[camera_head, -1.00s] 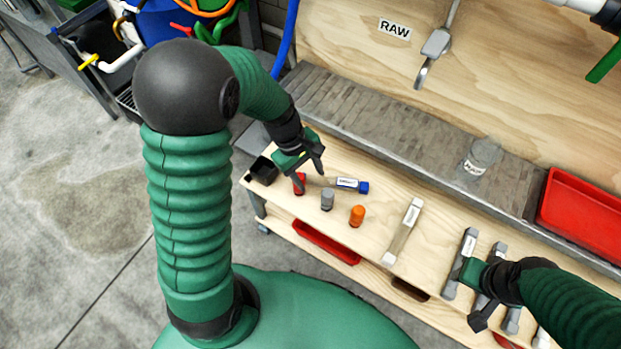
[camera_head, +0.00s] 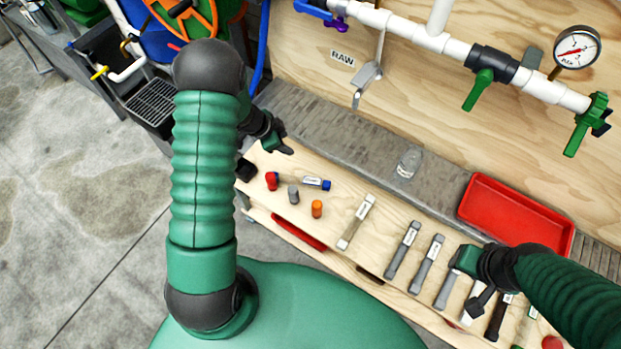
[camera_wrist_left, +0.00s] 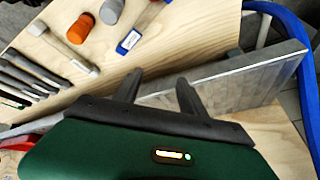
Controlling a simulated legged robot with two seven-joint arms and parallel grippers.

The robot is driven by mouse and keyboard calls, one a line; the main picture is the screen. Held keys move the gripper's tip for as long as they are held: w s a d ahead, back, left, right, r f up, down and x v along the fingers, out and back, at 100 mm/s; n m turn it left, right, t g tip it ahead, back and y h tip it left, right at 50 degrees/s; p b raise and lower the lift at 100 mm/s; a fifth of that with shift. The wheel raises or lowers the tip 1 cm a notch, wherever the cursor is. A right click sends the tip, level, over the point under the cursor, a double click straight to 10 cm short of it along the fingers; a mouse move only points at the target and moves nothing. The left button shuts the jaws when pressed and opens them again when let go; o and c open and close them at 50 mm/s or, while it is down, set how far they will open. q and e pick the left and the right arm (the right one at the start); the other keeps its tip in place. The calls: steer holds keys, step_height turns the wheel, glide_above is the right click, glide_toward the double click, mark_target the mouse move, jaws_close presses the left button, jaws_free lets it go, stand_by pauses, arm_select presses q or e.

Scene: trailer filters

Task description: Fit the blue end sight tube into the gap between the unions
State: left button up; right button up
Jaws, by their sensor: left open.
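The blue end sight tube (camera_head: 316,183) lies on the wooden bench top, with a blue end and a white label. In the left wrist view the tube (camera_wrist_left: 131,39) lies beyond my fingers. My left gripper (camera_head: 283,148) is behind the tube, to its upper left, near the bench's back edge. In the wrist view its two fingers (camera_wrist_left: 160,90) are apart with nothing between them. My right gripper (camera_head: 472,282) is over the right part of the bench; its jaw opening is unclear. White pipework (camera_head: 420,40) runs along the back panel; I cannot make out the gap between unions.
Red (camera_head: 271,181), grey (camera_head: 293,194) and orange (camera_head: 317,208) pieces stand near the tube. A white-labelled bar (camera_head: 356,222) and several dark labelled bars lie rightward. A clear jar (camera_head: 408,162) and a red tray (camera_head: 515,218) are on the grey ledge.

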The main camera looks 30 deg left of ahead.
arm_select(q)
steer(key=s+a+f+m+g+h, duration=0.1)
steer(key=s+a+f+g, duration=0.1)
steer(key=s+f, duration=0.25)
steer(key=b, duration=0.3)
glide_toward(299, 180)
steer(key=b+x, duration=0.1)
steer(key=x, duration=0.2)
steer(key=shift+w+f, duration=0.25)
steer(key=shift+f, duration=0.1)
steer(key=shift+w+f, duration=0.1)
steer(key=shift+f, duration=0.25)
steer(key=b+x, duration=0.1)
steer(key=x, duration=0.4)
steer(key=shift+d+b, duration=0.1)
steer(key=shift+b, duration=0.3)
steer(key=shift+d+f, duration=0.1)
steer(key=shift+f, duration=0.05)
arm_select(e)
steer(key=x, duration=0.2)
steer(key=s+x, duration=0.1)
steer(key=x, duration=0.1)
steer(key=shift+w+a+f, duration=0.1)
steer(key=shift+a+f, duration=0.1)
steer(key=shift+f, duration=0.1)
